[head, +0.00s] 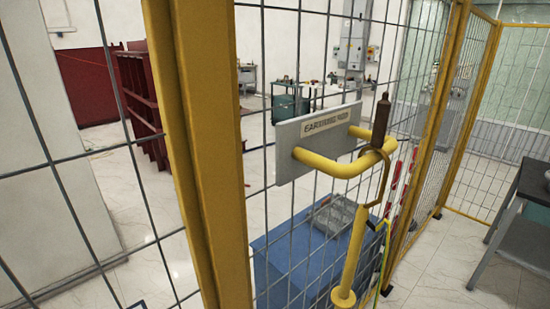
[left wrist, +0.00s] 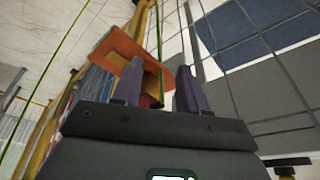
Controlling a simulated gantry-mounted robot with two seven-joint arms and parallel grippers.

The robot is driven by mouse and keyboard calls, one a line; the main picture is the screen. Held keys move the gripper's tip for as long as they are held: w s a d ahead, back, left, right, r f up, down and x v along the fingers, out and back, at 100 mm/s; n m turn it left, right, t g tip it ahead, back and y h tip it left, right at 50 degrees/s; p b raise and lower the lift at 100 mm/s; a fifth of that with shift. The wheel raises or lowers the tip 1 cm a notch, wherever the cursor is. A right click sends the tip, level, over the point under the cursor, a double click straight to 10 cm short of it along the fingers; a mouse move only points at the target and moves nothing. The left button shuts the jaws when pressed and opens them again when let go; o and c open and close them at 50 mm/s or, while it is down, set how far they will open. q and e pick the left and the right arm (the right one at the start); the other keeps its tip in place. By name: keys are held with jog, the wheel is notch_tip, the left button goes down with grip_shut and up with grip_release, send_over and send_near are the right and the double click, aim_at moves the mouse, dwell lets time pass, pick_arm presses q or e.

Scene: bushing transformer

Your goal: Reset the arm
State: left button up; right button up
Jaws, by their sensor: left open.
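In the left wrist view my left gripper (left wrist: 157,88) points up the picture with its two dark fingers apart. I see nothing held between them. An orange-brown piece (left wrist: 118,50) shows beyond the fingers; I cannot tell its distance. In the head view neither gripper shows. A yellow rod (head: 352,255) with a hook (head: 385,178) hangs at a yellow bracket (head: 345,166). The bracket stands out from a grey labelled plate (head: 318,142) on the mesh fence. A dark brown piece (head: 381,122) stands at the bracket's right.
A thick yellow post (head: 205,150) stands close in front. Mesh fencing runs to the right. A blue box (head: 290,262) with a grey item on top is behind the mesh. A dark table (head: 530,190) stands at the right edge. Pale tiled floor (head: 460,265) is clear between.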

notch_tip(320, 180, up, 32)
jog(key=p, duration=3)
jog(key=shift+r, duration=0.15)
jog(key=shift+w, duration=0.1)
